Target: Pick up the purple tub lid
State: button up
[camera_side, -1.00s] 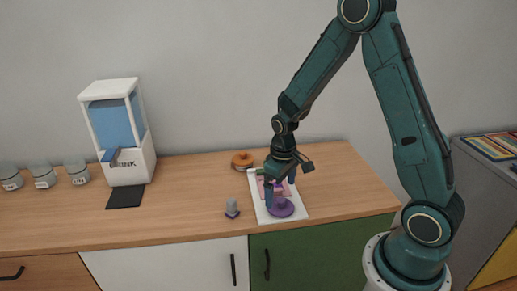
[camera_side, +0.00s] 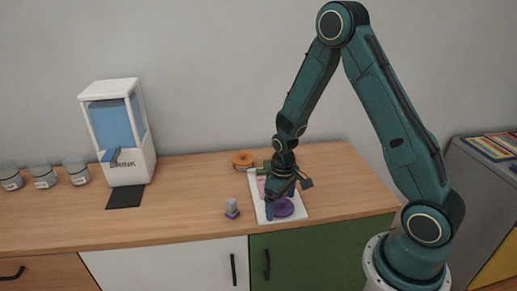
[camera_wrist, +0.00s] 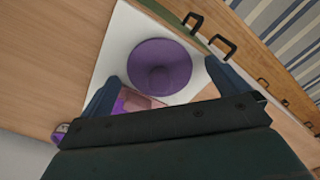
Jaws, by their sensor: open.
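The purple tub lid (camera_side: 282,207) is a round disc with a raised knob in its middle. It lies on a white board (camera_side: 296,212) near the counter's front edge. In the wrist view the lid (camera_wrist: 172,52) is fully visible ahead of my fingers, its knob toward the near side. My gripper (camera_side: 279,202) is open and low over the board, at the lid in the side view. In the wrist view my gripper (camera_wrist: 163,82) has its two blue fingers spread wide, with the lid beyond and between their tips. Nothing is held.
A pink-purple item (camera_wrist: 132,101) lies on the board near the left finger. An orange-topped round container (camera_side: 242,160) stands behind, and a small grey-topped object (camera_side: 232,208) to the left. A drink dispenser (camera_side: 125,140) and several jars (camera_side: 43,176) stand farther left; the counter between is clear.

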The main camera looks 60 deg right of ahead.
aim_at(281, 200)
dwell(0.4)
jog(key=c, duration=1)
jog(key=shift+c, duration=0.2)
jog(key=shift+r, duration=0.15)
notch_tip(281, 200, up, 20)
jog(key=shift+w+d+f, duration=0.1)
jog(key=shift+f, duration=0.1)
dwell(0.5)
jog(key=w+d+f, duration=0.3)
jog(key=w+d, duration=0.1)
jog(key=d, duration=0.4)
jog(key=w+d+f, duration=0.4)
jog(key=d, duration=0.3)
jog(key=w+d+f, duration=0.4)
jog(key=d, duration=0.4)
jog(key=shift+d, duration=0.3)
